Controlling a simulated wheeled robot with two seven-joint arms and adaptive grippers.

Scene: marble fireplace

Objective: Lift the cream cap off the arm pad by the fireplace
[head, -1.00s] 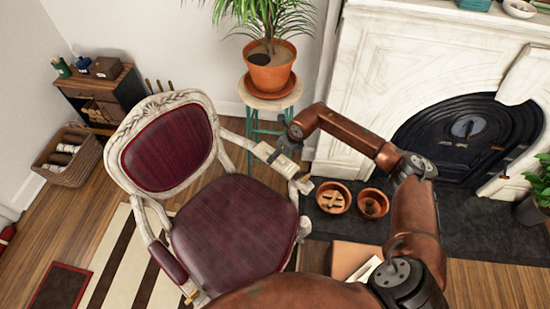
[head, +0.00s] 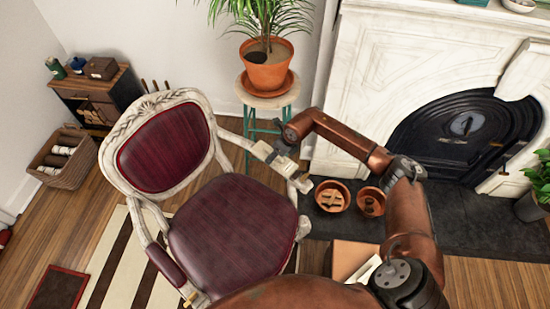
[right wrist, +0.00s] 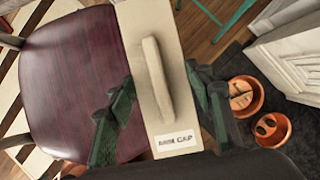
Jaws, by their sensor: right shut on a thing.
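The cream cap (head: 262,150) is at the chair arm on the fireplace side. In the right wrist view it is a flat cream plate (right wrist: 133,22) with a raised bar along its middle and a white label at its near end. My right gripper (head: 281,152) is at the cap; in the right wrist view its fingers (right wrist: 160,78) are on both sides of the plate, shut on it. The arm pad under the cap is hidden, and I cannot tell whether there is a gap below. My left gripper is not in view.
The chair has a dark red seat (head: 235,225) and a carved pale frame. A potted plant (head: 266,70) on a green-legged stool stands behind the arm. Two terracotta pots (head: 331,197) sit on the dark hearth by the marble fireplace (head: 400,60).

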